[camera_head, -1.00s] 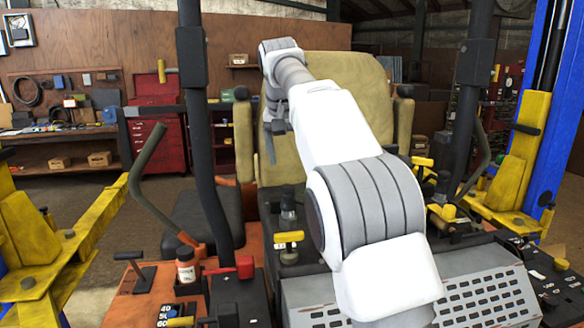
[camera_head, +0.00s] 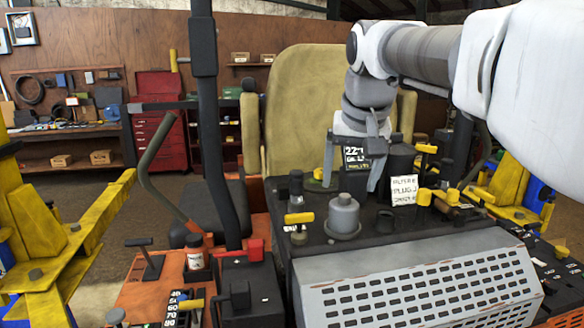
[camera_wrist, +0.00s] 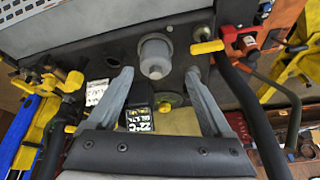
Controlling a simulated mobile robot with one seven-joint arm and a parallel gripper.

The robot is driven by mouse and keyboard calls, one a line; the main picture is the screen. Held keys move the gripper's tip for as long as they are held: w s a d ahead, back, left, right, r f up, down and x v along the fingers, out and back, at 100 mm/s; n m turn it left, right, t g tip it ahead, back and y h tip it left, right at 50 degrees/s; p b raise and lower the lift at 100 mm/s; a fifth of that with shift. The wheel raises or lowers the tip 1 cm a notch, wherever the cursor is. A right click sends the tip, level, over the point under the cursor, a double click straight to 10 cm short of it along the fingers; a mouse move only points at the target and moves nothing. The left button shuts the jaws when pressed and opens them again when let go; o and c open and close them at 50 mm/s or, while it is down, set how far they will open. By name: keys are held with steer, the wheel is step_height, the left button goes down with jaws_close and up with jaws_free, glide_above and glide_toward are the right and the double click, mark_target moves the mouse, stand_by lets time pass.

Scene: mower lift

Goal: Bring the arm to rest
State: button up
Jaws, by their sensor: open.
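My arm reaches in from the right edge in the head view. My gripper (camera_head: 351,186) hangs fingers-down over the black deck of the mower, just behind a grey capped cylinder (camera_head: 343,214). A dark box with a white-lettered label (camera_wrist: 139,119) shows between the fingers.
The tan seat (camera_head: 310,100) stands behind my gripper. A white note (camera_head: 404,190) and yellow-handled levers (camera_head: 428,150) are to its right. A dark upright post (camera_head: 203,110) stands left, near a small bottle (camera_head: 194,256). A perforated grey panel (camera_head: 420,285) lies in front.

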steer(key=s+d+f, duration=0.1)
steer(key=s+f, duration=0.2)
steer(key=s, duration=0.3)
steer(key=s+d+f+b, duration=0.1)
steer(key=s+f, duration=0.3)
steer(key=s, duration=0.2)
steer(key=shift+s+d+f+n, duration=0.2)
steer(key=shift+s+d+n, duration=0.05)
steer(key=shift+d+n, duration=0.15)
steer(key=shift+n+t, duration=0.3)
steer(key=shift+t, duration=0.1)
steer(key=s+f, duration=0.3)
steer(key=s+f+b, duration=0.1)
steer(key=s+f, duration=0.2)
steer(key=s+d+f, duration=0.1)
steer(key=s+f, duration=0.2)
steer(key=f, duration=0.1)
steer(key=shift+s, duration=0.35)
steer(key=shift+c, duration=0.2)
steer(key=shift+s+f, duration=0.25)
steer(key=c, duration=0.5)
steer(key=shift+a, duration=0.2)
